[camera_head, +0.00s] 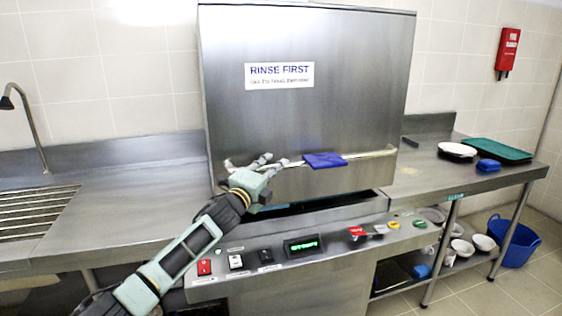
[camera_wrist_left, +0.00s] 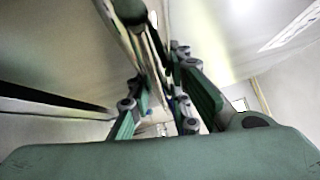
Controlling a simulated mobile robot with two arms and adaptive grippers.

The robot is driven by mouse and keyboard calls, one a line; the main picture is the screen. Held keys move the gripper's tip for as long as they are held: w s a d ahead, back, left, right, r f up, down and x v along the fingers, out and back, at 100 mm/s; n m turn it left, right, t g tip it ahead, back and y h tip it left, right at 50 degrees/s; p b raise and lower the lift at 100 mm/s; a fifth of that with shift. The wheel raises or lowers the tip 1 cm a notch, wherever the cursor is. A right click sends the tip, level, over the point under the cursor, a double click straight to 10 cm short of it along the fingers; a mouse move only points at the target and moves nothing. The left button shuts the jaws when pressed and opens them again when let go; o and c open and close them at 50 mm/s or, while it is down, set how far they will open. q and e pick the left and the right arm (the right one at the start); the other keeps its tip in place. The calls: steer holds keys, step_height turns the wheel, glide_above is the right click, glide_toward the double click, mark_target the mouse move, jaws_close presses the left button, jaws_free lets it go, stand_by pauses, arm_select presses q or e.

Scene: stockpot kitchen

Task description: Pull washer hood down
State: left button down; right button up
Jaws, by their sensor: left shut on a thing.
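The washer hood (camera_head: 305,105) is a large steel box with a "RINSE FIRST" label in the head view. Its lower edge stands a little above the washer base, with a dark gap under it. A bar handle (camera_head: 375,155) runs across its lower front, and a blue cloth (camera_head: 325,160) hangs over it. My left gripper (camera_head: 258,165) is shut on the handle left of the cloth. In the left wrist view, the handle bar (camera_wrist_left: 150,60) runs between the fingers of my left gripper (camera_wrist_left: 160,100). My right gripper is not in view.
Below the hood is a control panel (camera_head: 285,257) with switches and a green display. Steel counters flank the washer, with a sink drainer (camera_head: 35,212) at left and a green tray (camera_head: 498,150) at right. A blue tub (camera_head: 515,242) stands on the floor at right.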

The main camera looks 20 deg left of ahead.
arm_select(q)
steer(key=shift+f, duration=0.7)
steer(key=c, duration=1.8)
jaws_free()
steer(key=shift+o, duration=0.9)
steer(key=shift+a, duration=0.1)
steer(key=v, duration=1.2)
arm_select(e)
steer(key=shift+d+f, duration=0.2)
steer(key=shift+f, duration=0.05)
